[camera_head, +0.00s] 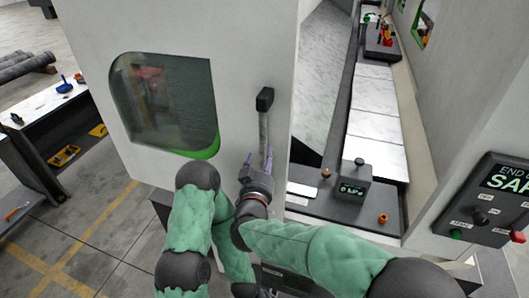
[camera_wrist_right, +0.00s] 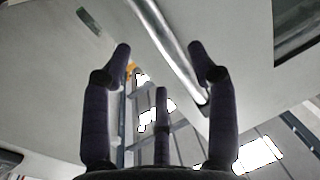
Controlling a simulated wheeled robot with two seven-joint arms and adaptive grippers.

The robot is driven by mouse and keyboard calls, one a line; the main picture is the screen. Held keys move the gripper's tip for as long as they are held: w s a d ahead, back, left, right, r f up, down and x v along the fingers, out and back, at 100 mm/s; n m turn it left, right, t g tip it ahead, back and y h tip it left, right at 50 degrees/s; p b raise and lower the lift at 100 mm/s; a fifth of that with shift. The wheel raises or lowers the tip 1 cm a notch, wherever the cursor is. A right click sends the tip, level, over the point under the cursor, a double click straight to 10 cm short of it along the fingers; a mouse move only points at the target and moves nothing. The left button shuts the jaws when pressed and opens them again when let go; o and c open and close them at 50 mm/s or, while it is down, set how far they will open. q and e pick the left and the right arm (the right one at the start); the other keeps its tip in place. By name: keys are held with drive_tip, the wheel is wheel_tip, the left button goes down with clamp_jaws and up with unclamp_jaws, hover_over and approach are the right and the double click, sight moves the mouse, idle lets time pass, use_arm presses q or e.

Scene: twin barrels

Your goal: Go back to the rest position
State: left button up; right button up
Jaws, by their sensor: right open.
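My right gripper (camera_head: 257,160) is in front of the white machine door (camera_head: 240,60), at the lower end of its upright handle (camera_head: 264,125). Its purple fingers are spread. In the right wrist view the gripper (camera_wrist_right: 160,52) is open with nothing held. The metal handle bar (camera_wrist_right: 168,45) runs slantwise beyond the fingers, and I cannot tell whether any finger touches it. My left arm, in green padding, is bent at the lower middle of the head view. Its gripper does not show there.
The door's dark window (camera_head: 165,100) is left of the handle. Right of the door is an opening with a pale bed and a small display box (camera_head: 352,182). A control panel (camera_head: 490,205) stands at far right.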

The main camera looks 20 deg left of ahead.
drive_tip(key=shift+s+d, duration=0.15)
drive_tip(key=shift+s, duration=0.4)
